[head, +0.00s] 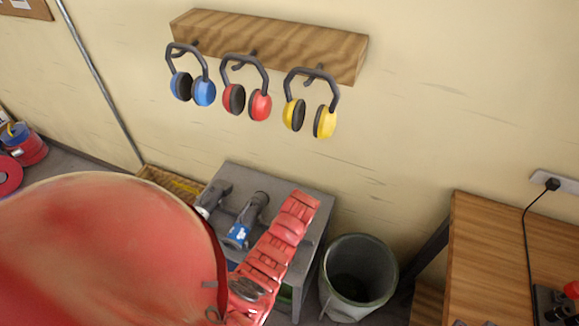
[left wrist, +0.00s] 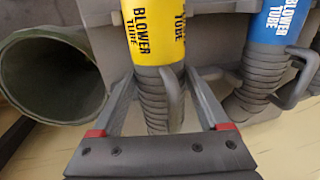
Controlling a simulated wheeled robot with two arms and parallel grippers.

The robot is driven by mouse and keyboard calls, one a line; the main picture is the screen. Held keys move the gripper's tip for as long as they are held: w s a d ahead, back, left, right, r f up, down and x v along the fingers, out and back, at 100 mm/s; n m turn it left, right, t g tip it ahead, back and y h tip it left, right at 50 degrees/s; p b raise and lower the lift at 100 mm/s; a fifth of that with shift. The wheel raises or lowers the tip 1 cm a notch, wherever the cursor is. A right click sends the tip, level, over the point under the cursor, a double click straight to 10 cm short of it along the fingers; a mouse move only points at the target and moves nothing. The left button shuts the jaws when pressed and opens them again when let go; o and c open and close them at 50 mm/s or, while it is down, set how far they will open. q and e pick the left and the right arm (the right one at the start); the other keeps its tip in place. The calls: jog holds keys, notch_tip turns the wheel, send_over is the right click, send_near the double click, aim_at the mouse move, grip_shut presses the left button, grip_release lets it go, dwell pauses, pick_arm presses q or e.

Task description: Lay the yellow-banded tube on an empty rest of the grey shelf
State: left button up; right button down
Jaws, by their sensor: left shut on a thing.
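The yellow-banded tube (left wrist: 157,35), marked "BLOWER TUBE", shows in the left wrist view with a grey ribbed hose end and a handle loop. My left gripper (left wrist: 159,76) is shut on its grey part, one finger on each side. The grey shelf (left wrist: 100,10) lies behind it; whether the tube touches the shelf I cannot tell. In the head view the grey shelf (head: 283,178) stands against the wall. My red left arm reaches over it and hides the yellow-banded tube and the gripper. My right gripper is not in view.
A blue-banded tube (head: 244,222) lies on the shelf, with another dark-ended tube (head: 214,195) to its left, partly hidden. A grey-green bin (head: 358,275) stands right of the shelf. A wooden table (head: 495,260) is farther right. Ear defenders (head: 248,88) hang above.

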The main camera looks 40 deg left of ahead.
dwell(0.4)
pick_arm(q)
jog(key=o, duration=1.5)
jog(key=shift+w+d+r+b, duration=0.1)
jog(key=shift+r+b, duration=0.2)
jog(key=shift+r, duration=0.2)
jog(key=r, duration=0.1)
jog(key=r+b, duration=0.1)
jog(key=r, duration=0.1)
jog(key=shift+w+d+r, duration=0.1)
jog(key=shift+d+r, duration=0.2)
jog(key=shift+d, duration=0.05)
notch_tip(320, 180, up, 12)
jog(key=d+p, duration=0.2)
jog(key=p, duration=0.7)
jog(key=shift+w+d+r, duration=0.15)
jog(key=shift+d+r, duration=0.05)
